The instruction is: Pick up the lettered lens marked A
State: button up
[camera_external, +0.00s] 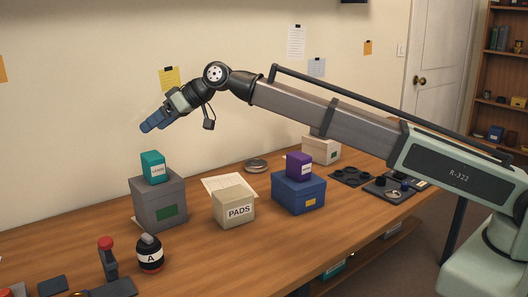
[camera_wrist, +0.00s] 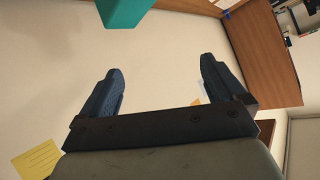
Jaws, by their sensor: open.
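The lens marked A (camera_external: 150,256) is a dark rounded piece with a white band bearing the letter A. It stands upright on the wooden table at the front left in the external view. My gripper (camera_external: 147,126) is high above the table, well above the lens and apart from it. In the wrist view my gripper (camera_wrist: 160,78) shows two blue fingers spread apart with nothing between them. The lens does not show in the wrist view.
A teal box (camera_external: 153,166) sits on a grey box (camera_external: 160,200) behind the lens; the teal box also shows in the wrist view (camera_wrist: 124,12). A red-topped stand (camera_external: 107,258) is close left of the lens. A PADS box (camera_external: 233,206) and blue box (camera_external: 299,192) stand right.

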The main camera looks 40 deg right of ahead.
jog(key=s+a+f+n+g+h, duration=0.2)
jog(key=s+a+f, duration=0.3)
jog(key=s, duration=0.3)
jog(key=n+g+h, duration=0.2)
jog(key=h, duration=0.1)
send_near(148, 244)
jog(key=x, duration=0.3)
jog(key=w+x, duration=0.1)
jog(key=x, duration=0.2)
jog(key=shift+w+a+r, duration=0.15)
jog(key=shift+w+f, duration=0.15)
jog(key=shift+f, duration=0.5)
jog(key=x, duration=0.4)
jog(key=shift+d+f, duration=0.1)
jog(key=shift+d, duration=0.25)
jog(key=c, duration=1.5)
jog(key=shift+c, duration=0.6)
